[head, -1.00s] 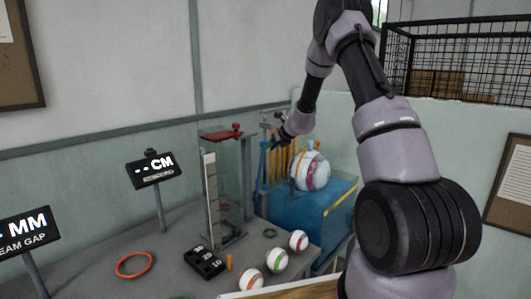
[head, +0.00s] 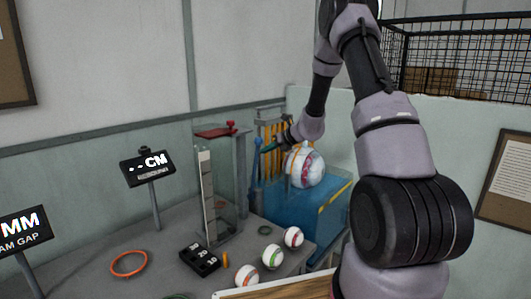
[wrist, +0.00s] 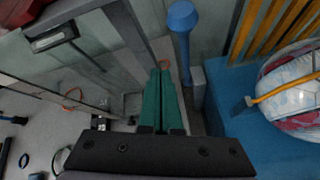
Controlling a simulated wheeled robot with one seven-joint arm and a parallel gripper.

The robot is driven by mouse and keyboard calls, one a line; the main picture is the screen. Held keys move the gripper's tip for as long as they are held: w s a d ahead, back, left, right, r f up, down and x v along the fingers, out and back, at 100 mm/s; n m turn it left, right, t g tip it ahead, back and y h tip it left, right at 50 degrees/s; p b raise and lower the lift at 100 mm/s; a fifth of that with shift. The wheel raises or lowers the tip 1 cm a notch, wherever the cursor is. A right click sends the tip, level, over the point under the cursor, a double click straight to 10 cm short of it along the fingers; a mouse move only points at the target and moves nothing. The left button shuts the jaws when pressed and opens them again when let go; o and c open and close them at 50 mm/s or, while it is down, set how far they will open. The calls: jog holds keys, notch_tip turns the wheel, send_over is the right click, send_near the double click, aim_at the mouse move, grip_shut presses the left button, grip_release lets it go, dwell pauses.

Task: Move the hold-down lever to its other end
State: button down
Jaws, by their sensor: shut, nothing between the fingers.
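The blue lever (head: 257,150), which I take to be the hold-down lever, stands upright at the left end of the blue press bed (head: 300,200). Its round blue knob (wrist: 183,18) and shaft show near the top middle of the wrist view. The white and red ball (head: 306,166) sits on the bed, with a yellow strap across it in the wrist view (wrist: 285,92). My gripper (wrist: 160,75) has its green fingers together and empty. In the wrist view they point just left of the lever shaft, apparently apart from it. In the head view the fingertips are small, close beside the lever.
A clear column with a red top (head: 216,132) stands left of the lever. Yellow bars (head: 272,135) rise behind the ball. Several striped balls, a black weight block (head: 200,258) and an orange ring (head: 129,263) lie on the grey table.

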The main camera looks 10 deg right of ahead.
jog(key=s+a+f+m+t+y, duration=0.1)
jog(key=s+f+m+t+y, duration=0.25)
jog(key=f+m, duration=0.25)
jog(key=s+d+f+m+t+h, duration=0.2)
jog(key=d+m+t, duration=0.4)
jog(key=m, duration=0.5)
jog(key=x, duration=1.3)
jog(key=shift+w+f, duration=0.2)
